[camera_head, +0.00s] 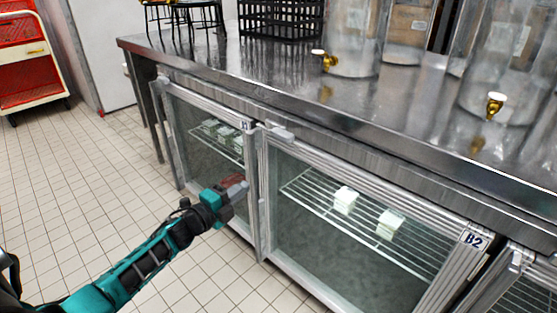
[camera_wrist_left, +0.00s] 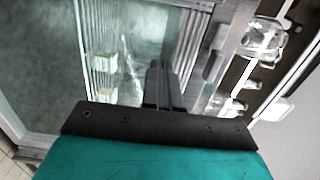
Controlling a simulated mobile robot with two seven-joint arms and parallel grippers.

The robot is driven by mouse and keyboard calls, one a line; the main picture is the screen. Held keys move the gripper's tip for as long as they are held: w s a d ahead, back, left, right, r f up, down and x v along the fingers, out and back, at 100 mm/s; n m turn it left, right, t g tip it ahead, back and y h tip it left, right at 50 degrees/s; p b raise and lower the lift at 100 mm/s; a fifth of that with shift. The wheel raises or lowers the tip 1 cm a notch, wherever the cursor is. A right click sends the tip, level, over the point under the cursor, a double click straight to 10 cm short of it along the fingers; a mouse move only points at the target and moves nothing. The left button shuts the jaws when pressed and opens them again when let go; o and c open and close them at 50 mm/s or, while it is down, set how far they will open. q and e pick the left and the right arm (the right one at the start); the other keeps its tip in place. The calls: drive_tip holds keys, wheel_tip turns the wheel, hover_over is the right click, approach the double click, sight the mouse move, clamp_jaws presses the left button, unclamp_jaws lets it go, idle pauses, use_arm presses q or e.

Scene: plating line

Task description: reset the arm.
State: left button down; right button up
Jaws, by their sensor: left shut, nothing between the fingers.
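My left arm comes in from the lower left in the head view. Its gripper (camera_head: 238,189) is in front of the glass-doored fridge under the steel counter, near the left door. In the left wrist view the two dark fingers (camera_wrist_left: 163,88) are together with nothing between them. The arm is stretched out forward and to the right. I cannot tell from these frames whether the gripper touches the door. My right gripper is in neither view.
The steel counter (camera_head: 270,80) carries glass dispensers (camera_head: 355,40) with brass taps and a black crate (camera_head: 280,18). The fridge door marked B2 (camera_head: 345,225) shows white blocks on a wire rack. A red cart (camera_head: 28,60) stands at far left. The tiled floor (camera_head: 80,180) at left is clear.

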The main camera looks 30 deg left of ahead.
use_arm(q)
drive_tip(key=s+d+f+n+g, duration=0.35)
drive_tip(key=s+d+n, duration=0.6)
drive_tip(key=d, duration=0.35)
drive_tip(key=s+d+f+n+g, duration=0.35)
drive_tip(key=s+d+n, duration=0.45)
drive_tip(key=s+d, duration=0.4)
wheel_tip(320, 180, up, 10)
drive_tip(key=a+p, duration=0.2)
drive_tip(key=p, duration=1.2)
drive_tip(key=shift+a+y+p, duration=0.35)
drive_tip(key=shift+y, duration=0.05)
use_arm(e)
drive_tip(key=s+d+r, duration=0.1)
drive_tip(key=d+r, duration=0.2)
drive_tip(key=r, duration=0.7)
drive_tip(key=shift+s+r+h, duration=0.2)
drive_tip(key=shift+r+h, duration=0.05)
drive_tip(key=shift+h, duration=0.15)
use_arm(q)
drive_tip(key=shift+w+r, duration=0.1)
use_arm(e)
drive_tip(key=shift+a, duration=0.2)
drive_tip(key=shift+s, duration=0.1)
